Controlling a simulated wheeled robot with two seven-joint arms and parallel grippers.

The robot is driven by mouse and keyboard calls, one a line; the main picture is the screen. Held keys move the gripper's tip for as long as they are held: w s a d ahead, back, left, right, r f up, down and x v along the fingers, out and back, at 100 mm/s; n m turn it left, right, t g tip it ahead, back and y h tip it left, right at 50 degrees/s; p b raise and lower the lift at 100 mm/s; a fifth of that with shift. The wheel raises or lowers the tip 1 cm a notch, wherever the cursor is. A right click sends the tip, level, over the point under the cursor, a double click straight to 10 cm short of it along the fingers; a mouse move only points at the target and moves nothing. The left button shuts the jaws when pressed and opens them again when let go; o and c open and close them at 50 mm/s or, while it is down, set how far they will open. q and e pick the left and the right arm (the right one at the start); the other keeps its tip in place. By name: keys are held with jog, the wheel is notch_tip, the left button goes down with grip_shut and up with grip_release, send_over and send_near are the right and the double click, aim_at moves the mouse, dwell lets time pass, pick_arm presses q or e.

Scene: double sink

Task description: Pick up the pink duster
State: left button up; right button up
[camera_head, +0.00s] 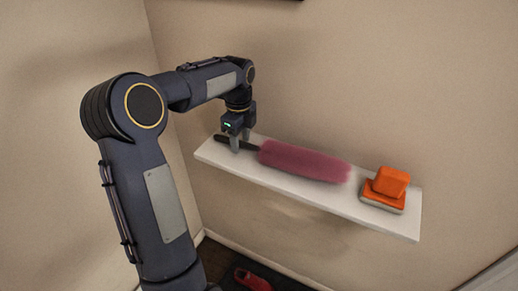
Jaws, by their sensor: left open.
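The pink duster (303,162) lies lengthwise on a white wall shelf (338,204). Its fluffy pink head points right and its dark handle (222,139) points left. My left gripper (239,146) is over the handle, pointing down, with its fingers open. The fingers look to be around or just above the handle; the exact gap is hard to tell. Part of the handle is hidden behind the fingers. My right gripper is not in view.
An orange brush or sponge block (387,188) sits at the shelf's right end, close to the duster's head. A beige wall stands behind the shelf and another at the left. A red object (253,280) lies on the dark floor below.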

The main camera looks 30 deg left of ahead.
pick_arm(q)
grip_shut()
jog(key=shift+r, duration=0.1)
